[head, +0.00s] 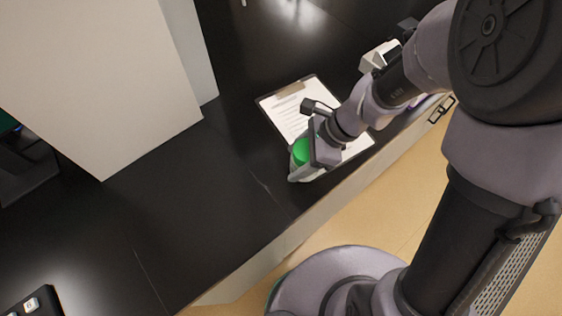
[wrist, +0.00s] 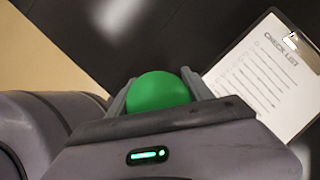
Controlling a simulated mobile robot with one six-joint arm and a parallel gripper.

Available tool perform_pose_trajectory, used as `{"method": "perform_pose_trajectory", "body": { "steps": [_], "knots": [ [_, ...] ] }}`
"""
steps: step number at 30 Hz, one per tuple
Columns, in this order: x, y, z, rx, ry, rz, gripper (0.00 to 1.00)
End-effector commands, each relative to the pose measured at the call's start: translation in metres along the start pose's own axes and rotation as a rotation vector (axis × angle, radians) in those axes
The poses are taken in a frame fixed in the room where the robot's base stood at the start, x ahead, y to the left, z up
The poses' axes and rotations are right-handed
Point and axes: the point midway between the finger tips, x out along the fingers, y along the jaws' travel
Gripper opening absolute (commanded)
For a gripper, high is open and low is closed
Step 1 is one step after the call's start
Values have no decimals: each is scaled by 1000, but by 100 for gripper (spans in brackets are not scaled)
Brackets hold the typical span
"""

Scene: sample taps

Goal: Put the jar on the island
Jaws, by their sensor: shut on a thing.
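The jar shows as a round green lid (head: 302,152) in the head view, at the near edge of a black counter; the green lid (wrist: 158,92) also shows in the wrist view. My gripper (head: 300,170) is shut on the jar, with one finger on each side of it. The jar's body is mostly hidden by my gripper. I cannot tell whether the jar touches the counter. The black counter top (head: 190,210) may be the island, but the frames do not settle this.
A clipboard with a checklist (head: 290,113) lies on the counter beside my gripper; it also shows in the wrist view (wrist: 262,80). A large pale box-shaped block (head: 95,75) stands at the upper left. Light floor (head: 365,215) lies beyond the edge.

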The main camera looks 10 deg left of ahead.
Motion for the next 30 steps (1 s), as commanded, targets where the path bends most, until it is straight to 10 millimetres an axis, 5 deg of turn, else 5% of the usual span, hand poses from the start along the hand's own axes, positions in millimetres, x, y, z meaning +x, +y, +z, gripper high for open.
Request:
{"method": "perform_pose_trajectory", "body": {
  "steps": [7,13,23,24,27,30],
  "knots": [
    [31,8,40,-2,0,1,11],
    [62,9,24,2,1,1,11],
    [63,8,22,1,1,0,11],
    [63,8,23,1,2,0,63],
    [62,8,23,1,2,0,82],
    [62,8,23,1,2,0,82]
  ]
}}
